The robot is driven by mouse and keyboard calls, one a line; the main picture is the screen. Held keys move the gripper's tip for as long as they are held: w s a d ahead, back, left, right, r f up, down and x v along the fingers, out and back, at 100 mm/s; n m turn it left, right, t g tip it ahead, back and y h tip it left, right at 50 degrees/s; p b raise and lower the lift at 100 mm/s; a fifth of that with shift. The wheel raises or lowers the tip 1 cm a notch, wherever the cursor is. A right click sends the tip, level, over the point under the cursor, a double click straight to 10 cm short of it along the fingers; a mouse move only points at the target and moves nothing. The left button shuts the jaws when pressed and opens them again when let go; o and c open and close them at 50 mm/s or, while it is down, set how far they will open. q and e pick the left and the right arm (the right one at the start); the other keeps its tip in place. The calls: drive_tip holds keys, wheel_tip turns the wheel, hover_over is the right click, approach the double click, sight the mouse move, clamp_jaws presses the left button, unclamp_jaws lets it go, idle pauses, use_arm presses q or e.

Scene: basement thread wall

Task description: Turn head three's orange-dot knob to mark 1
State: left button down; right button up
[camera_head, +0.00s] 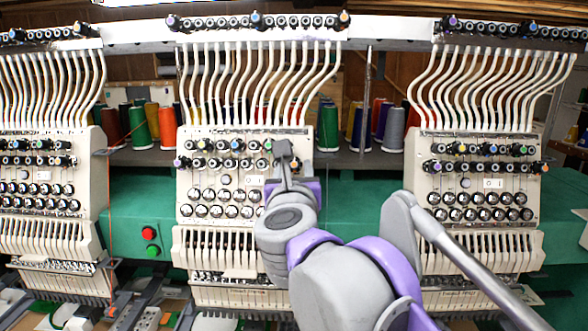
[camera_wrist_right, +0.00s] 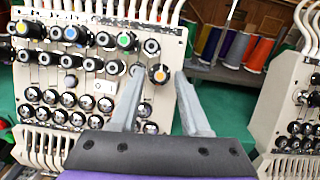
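The middle machine head (camera_head: 188,190) is a cream panel with two rows of black knobs with coloured dots. My right gripper (camera_head: 284,152) is in front of this panel's right side. In the wrist view its two grey fingers are apart, one on each side of the orange-dot knob, with no clear contact. A small white 0/1 label (camera_wrist_right: 104,87) is on the panel. My left gripper is not in view.
Similar heads stand at left (camera_head: 45,185) and right (camera_head: 475,190), with white thread tubes above. Thread cones (camera_head: 393,130) stand on the shelf behind. Red and green buttons (camera_head: 148,233) are on the green beam left of the middle head.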

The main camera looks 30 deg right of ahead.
clamp_jaws()
